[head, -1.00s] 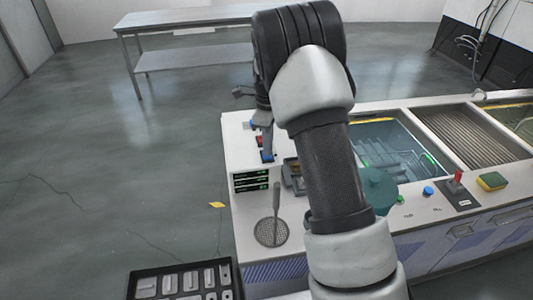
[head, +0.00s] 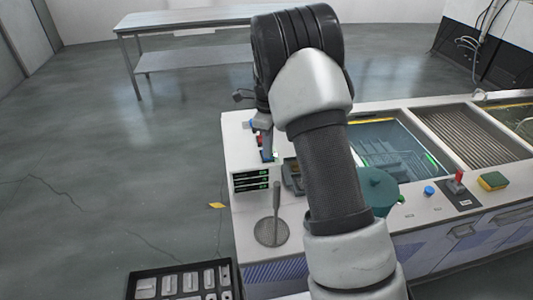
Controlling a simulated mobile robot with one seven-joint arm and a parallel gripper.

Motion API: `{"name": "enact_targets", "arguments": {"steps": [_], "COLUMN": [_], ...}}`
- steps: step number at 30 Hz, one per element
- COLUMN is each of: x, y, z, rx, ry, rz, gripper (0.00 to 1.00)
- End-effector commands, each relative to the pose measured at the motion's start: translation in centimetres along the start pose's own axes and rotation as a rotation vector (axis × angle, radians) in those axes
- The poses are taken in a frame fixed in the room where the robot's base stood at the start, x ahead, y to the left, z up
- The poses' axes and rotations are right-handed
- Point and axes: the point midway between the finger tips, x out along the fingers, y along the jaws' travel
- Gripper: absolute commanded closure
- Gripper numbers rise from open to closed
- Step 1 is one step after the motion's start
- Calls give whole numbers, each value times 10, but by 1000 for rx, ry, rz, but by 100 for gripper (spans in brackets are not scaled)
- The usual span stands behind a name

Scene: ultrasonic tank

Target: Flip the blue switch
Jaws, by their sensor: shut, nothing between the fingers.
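A small row of switches stands on the left end of the white tank counter (head: 245,207). At its near end a blue switch (head: 266,158) shows in part, and a red part (head: 259,142) sits behind it. My gripper (head: 268,152) points down from behind my forearm. Its grey fingers are shut and empty, at or just over the blue switch, covering some of it. I cannot tell whether they touch it or which way the switch is tilted. Another small blue piece (head: 252,125) shows at the far end of the row.
A teal round container (head: 379,190), blue knob (head: 429,190), red lever (head: 459,176) and sponge (head: 493,181) are to the right. My arm hides the counter's middle.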

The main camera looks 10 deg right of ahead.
Motion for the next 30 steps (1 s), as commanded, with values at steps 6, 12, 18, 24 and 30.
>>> {"name": "enact_targets", "arguments": {"steps": [6, 12, 18, 24, 30], "x": [3, -10, -27, -44, -60], "y": [1, 1, 0, 0, 0], "z": [0, 0, 0, 0, 0], "rx": [0, 0, 0, 0, 0], "ry": [1, 1, 0, 0, 0], "rz": [3, 2, 1, 0, 1], "gripper": [100, 100, 100, 100, 100]}}
